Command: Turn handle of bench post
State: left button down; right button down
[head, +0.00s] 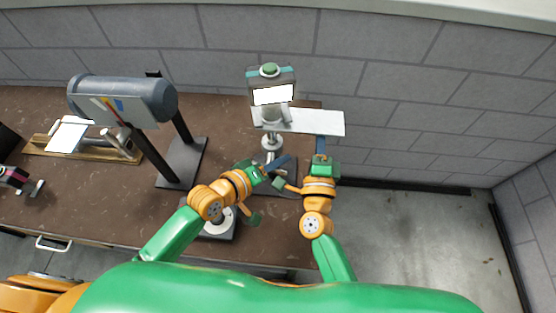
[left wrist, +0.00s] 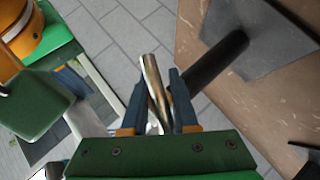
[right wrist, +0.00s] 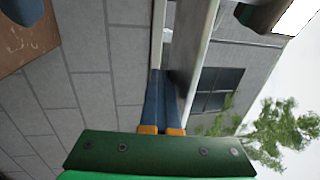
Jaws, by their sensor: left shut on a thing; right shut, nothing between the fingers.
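The bench post (head: 271,142) stands upright near the right end of the bench, with a grey screened head and green button (head: 270,70) on top. My left gripper (head: 284,161) is low at the post. In the left wrist view its blue fingers (left wrist: 160,98) are shut on a shiny metal bar, the handle (left wrist: 150,72). The handle slants between the fingers and sticks out beyond them. My right gripper (head: 321,145) is to the right of the post, at the front edge of a white plate (head: 318,122). In the right wrist view its fingers (right wrist: 161,98) are together and empty.
A grey cylinder on a black stand (head: 125,100) is to the left on the brown bench (head: 225,130). A wooden board with a paper (head: 68,134) lies further left. A grey block wall (head: 385,70) is behind. Open floor (head: 410,225) lies right of the bench.

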pick_arm(q)
jog(key=c, duration=0.7)
grip_release()
jog(key=v, duration=1.2)
jog(key=shift+a, duration=0.1)
jog(key=shift+w, duration=0.1)
jog(key=shift+c, duration=0.3)
notch_tip(320, 180, down, 2)
jog(key=w+d+t+h, duration=0.1)
jog(key=w+d+h, duration=0.1)
jog(key=w, duration=0.1)
jog(key=s+a+f+m+g+h, duration=0.2)
jog(key=s+a+f+m+h, duration=0.1)
jog(key=a+m+h, duration=0.25)
jog(key=shift+m+y, duration=0.25)
jog(key=shift+m, duration=0.2)
jog(key=x, duration=1.2)
jog(key=shift+r, duration=0.4)
